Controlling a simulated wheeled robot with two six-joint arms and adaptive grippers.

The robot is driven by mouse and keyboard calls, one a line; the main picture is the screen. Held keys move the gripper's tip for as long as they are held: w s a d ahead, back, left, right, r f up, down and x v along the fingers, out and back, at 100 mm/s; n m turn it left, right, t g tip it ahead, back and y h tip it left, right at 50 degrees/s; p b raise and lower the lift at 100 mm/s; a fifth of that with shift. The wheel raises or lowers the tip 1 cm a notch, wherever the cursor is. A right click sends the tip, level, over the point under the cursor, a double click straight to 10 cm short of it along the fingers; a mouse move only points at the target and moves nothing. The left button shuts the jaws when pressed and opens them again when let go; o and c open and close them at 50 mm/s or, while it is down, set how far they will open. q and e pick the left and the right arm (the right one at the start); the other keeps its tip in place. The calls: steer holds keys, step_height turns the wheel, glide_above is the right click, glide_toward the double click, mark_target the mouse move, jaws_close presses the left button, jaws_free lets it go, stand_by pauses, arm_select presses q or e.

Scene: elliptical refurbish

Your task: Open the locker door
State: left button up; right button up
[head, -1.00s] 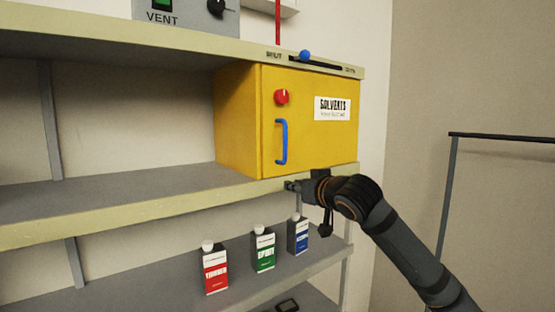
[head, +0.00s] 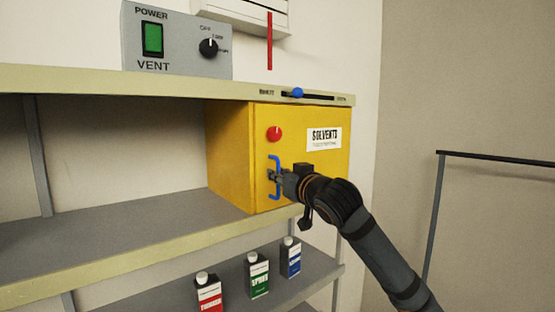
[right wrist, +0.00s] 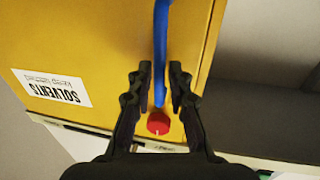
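The yellow solvents locker (head: 228,155) stands on the upper shelf, its door (head: 320,165) shut. A blue vertical handle (head: 275,160) is near the door's left edge, with a red knob (head: 274,134) above it. My right gripper (head: 274,177) is at the handle's middle in the head view. In the right wrist view, the handle (right wrist: 161,35) runs between the two open fingers (right wrist: 161,76), with gaps at both sides. The red knob (right wrist: 158,122) shows beyond them. My left gripper is not in view.
A blue slider (head: 297,92) is on the shelf edge above the locker. A grey vent box (head: 180,62) stands on top. A dark rail frame (head: 437,200) is at the right.

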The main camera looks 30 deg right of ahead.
steer(key=shift+w+d, duration=0.1)
steer(key=shift+w, duration=0.35)
steer(key=shift+s, duration=0.1)
steer(key=shift+c, duration=0.4)
jaws_close()
steer(key=shift+f, duration=0.1)
